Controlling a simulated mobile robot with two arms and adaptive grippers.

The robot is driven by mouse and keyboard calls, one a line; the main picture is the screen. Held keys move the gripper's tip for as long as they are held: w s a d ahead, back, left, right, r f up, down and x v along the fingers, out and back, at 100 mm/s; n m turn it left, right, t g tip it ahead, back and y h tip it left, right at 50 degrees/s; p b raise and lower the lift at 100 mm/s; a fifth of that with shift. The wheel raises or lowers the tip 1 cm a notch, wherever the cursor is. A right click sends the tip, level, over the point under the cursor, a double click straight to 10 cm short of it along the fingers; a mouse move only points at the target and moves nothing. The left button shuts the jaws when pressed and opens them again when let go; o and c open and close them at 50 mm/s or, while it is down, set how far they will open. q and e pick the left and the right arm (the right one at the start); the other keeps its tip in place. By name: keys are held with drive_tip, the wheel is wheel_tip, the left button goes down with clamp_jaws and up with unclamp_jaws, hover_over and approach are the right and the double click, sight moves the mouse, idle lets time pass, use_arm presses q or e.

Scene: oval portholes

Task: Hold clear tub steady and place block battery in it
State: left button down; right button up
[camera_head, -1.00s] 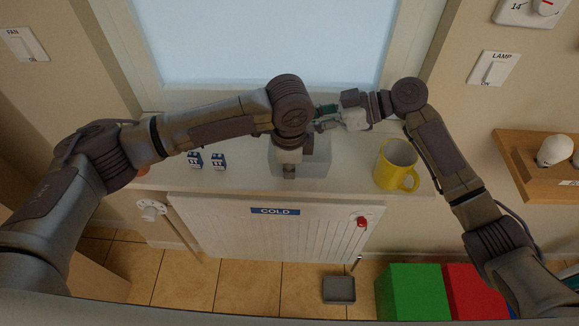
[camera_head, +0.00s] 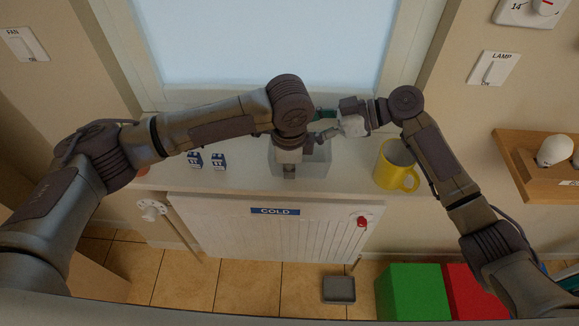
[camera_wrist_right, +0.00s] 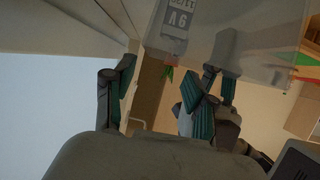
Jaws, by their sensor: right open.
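The clear tub (camera_head: 318,170) stands on the white sill below the window. My left gripper (camera_head: 289,171) reaches down at the tub's near left part, its fingers close together and apparently shut on its wall.
A yellow mug (camera_head: 396,166) stands right of the tub. Two small blue-and-white boxes (camera_head: 195,160) (camera_head: 218,161) stand to the left. Below the sill is a white radiator (camera_head: 270,238) with a "COLD" sign. Sill space between boxes and tub is free.

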drive_tip(key=v, duration=1.2)
drive_tip(key=shift+w, duration=0.1)
use_arm(q)
drive_tip(key=c, duration=1.2)
unclamp_jaws()
drive_tip(key=shift+c, duration=0.2)
wheel_tip(320, 180, up, 12)
drive_tip(key=shift+s, duration=0.45)
drive_tip(key=shift+f, duration=0.1)
use_arm(e)
drive_tip(key=shift+f, duration=0.1)
